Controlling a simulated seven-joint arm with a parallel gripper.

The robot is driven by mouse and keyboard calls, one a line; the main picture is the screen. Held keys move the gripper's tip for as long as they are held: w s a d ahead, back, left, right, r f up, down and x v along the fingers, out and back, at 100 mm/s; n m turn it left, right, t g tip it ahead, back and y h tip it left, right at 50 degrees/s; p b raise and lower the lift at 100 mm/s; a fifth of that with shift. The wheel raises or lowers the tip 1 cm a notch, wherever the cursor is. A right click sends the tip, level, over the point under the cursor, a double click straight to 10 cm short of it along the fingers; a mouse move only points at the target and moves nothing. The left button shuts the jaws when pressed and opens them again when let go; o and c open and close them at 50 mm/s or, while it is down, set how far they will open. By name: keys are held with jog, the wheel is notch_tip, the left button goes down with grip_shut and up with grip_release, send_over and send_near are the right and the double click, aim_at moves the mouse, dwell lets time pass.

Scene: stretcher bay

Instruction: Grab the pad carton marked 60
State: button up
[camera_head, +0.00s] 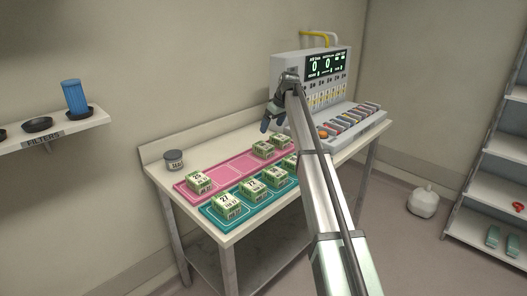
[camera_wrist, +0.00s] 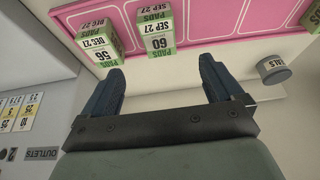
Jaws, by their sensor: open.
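The pad carton marked 60 (camera_wrist: 160,42), white and green with SEP 27 on its label, stands on the pink mat (camera_wrist: 215,22) in the wrist view. In the head view it appears to be the left carton (camera_head: 262,150) of the pair at the mat's right end. The carton marked 56 (camera_wrist: 99,54), dated DEC 27, is beside it. My gripper (camera_wrist: 162,72) is open and empty, its dark blue fingers apart. In the wrist view carton 60 appears beyond the fingertips, between their lines. In the head view my gripper (camera_head: 272,121) is raised above the table's back part.
Several similar cartons (camera_head: 228,206) stand on the teal mat (camera_head: 208,212); another (camera_head: 199,181) is at the pink mat's left end. A grey jar (camera_head: 174,160) stands at the table's left. The display machine (camera_head: 290,66) stands close behind my gripper. The pink mat's middle is free.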

aim_at(264, 145)
jog(key=x, duration=1.3)
jog(key=shift+w+a+f, duration=0.1)
jog(key=shift+w+f, duration=0.2)
jog(key=shift+c, duration=0.3)
jog(key=c, duration=1.1)
jog(key=shift+r, duration=0.15)
